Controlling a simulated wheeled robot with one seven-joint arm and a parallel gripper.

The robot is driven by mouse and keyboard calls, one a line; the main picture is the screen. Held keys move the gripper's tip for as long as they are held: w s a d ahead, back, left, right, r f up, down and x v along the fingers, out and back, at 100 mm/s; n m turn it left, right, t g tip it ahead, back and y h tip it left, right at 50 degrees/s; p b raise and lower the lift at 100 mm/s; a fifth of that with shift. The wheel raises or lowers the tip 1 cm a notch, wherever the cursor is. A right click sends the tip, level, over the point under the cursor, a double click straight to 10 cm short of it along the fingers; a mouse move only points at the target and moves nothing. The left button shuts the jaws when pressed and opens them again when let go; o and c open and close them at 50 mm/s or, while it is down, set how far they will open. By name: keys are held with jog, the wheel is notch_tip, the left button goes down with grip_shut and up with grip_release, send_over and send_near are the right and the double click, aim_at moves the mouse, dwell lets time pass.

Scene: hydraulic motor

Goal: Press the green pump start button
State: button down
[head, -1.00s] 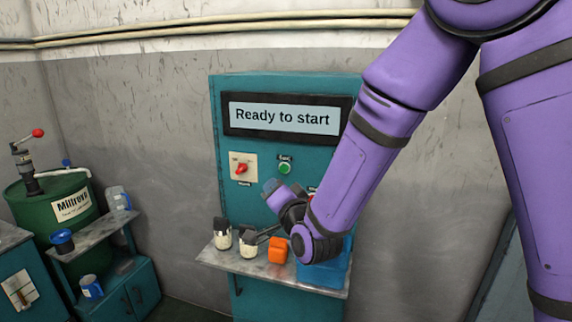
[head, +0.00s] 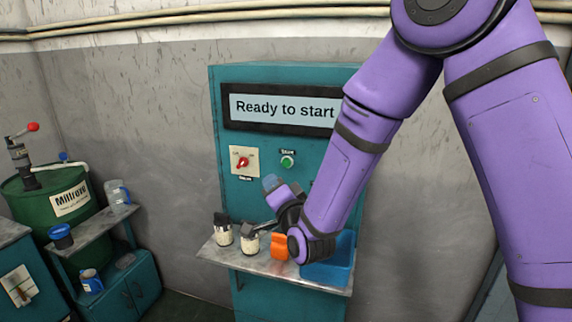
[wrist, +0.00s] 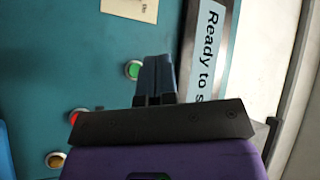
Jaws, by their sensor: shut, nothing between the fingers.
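The green start button (head: 288,161) is on the front of the teal cabinet, under a small black label and below the display. It also shows in the wrist view (wrist: 133,69), just left of the fingers. My gripper (head: 270,183) is in front of the cabinet, a little below and left of the button in the head view. In the wrist view its blue-grey fingers (wrist: 154,76) are together with nothing between them. The button looks uncovered, and I cannot tell the exact gap between fingertips and panel.
The display (head: 285,108) reads "Ready to start". A red rotary switch (head: 242,162) is left of the button. A red button (wrist: 74,117) shows partly in the wrist view. The shelf (head: 225,255) below holds jars, an orange item (head: 280,246) and a blue bin (head: 335,266).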

jog(key=shift+w+d, duration=0.4)
jog(key=shift+w, duration=0.7)
jog(key=shift+w+d, duration=0.4)
jog(key=shift+w, duration=0.65)
jog(key=shift+w+d, duration=0.4)
jog(key=shift+w, duration=0.7)
jog(key=shift+w, duration=0.15)
jog(key=shift+w+d, duration=0.15)
jog(key=shift+w, duration=0.1)
jog(key=shift+w+d, duration=0.1)
jog(key=shift+w, duration=0.25)
jog(key=shift+s, duration=0.1)
dwell(0.4)
jog(key=shift+s+a, duration=0.25)
jog(key=shift+s, duration=0.45)
jog(key=shift+s, duration=0.1)
jog(key=s, duration=0.1)
jog(key=s+a, duration=0.1)
jog(key=s, duration=0.2)
jog(key=shift+s+a, duration=0.25)
jog(key=shift+a, duration=0.1)
